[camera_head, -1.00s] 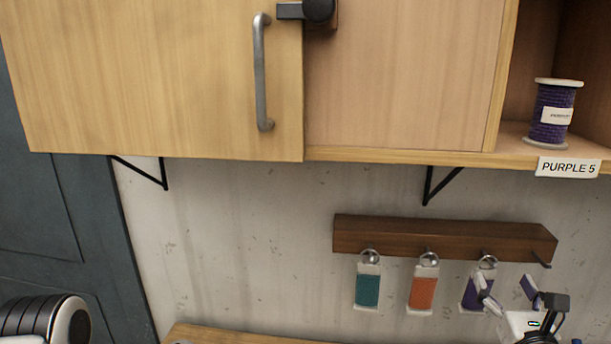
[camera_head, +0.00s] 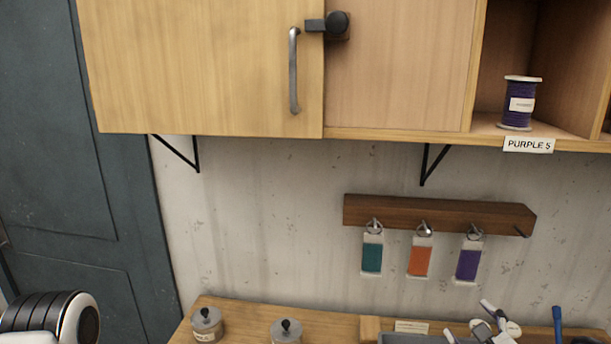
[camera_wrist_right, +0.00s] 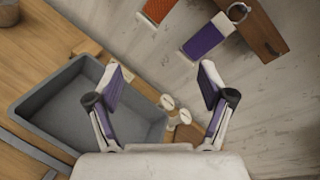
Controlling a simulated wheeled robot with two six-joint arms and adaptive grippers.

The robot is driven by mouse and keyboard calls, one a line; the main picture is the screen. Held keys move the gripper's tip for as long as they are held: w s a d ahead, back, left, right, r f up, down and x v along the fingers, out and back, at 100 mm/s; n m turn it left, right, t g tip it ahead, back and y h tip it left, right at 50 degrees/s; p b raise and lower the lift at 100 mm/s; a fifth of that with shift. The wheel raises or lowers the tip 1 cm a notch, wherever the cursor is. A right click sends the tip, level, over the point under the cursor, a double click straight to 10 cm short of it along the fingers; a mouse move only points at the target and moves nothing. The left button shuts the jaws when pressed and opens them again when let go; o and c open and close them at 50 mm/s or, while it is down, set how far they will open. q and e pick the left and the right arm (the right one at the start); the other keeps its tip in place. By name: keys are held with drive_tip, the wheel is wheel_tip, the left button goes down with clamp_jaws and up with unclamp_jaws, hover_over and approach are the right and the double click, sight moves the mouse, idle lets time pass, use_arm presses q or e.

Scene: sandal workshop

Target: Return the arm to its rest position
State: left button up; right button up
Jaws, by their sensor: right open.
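My right gripper (camera_head: 472,322) is low at the right of the head view, over the workbench and below the hanging tags. In the right wrist view its two fingers (camera_wrist_right: 161,76) stand wide apart with nothing between them. A white and black part of my own body shows at the lower left of the head view. My left gripper is out of view.
Teal (camera_head: 372,256), orange (camera_head: 419,260) and purple (camera_head: 468,264) tags hang from a wooden rack (camera_head: 440,213). Two lidded jars (camera_head: 207,325) stand on the workbench (camera_head: 240,312). A grey tray (camera_wrist_right: 60,110) lies below the gripper. A purple spool (camera_head: 519,103) sits on the shelf above.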

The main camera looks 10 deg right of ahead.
drive_tip(key=s+a+f+n+g+y, duration=0.1)
drive_tip(key=s+a+f+n+g, duration=0.4)
drive_tip(key=f+n, duration=0.4)
drive_tip(key=s+a+f+n+g+y, duration=0.1)
drive_tip(key=s+a+f+n+g, duration=0.35)
drive_tip(key=f+n, duration=0.5)
drive_tip(key=s+a+f+n+g, duration=0.2)
drive_tip(key=s+f+n+g, duration=0.1)
drive_tip(key=s+f+n, duration=0.3)
drive_tip(key=s+a+f+n+g, duration=0.25)
drive_tip(key=s+f, duration=0.35)
drive_tip(key=s, duration=0.3)
use_arm(q)
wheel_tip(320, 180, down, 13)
drive_tip(key=b, duration=1.3)
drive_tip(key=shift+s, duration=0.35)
use_arm(e)
wheel_tip(320, 180, down, 13)
drive_tip(key=s+n+g, duration=0.1)
drive_tip(key=shift+d+n+h, duration=0.15)
drive_tip(key=shift+n+h, duration=0.15)
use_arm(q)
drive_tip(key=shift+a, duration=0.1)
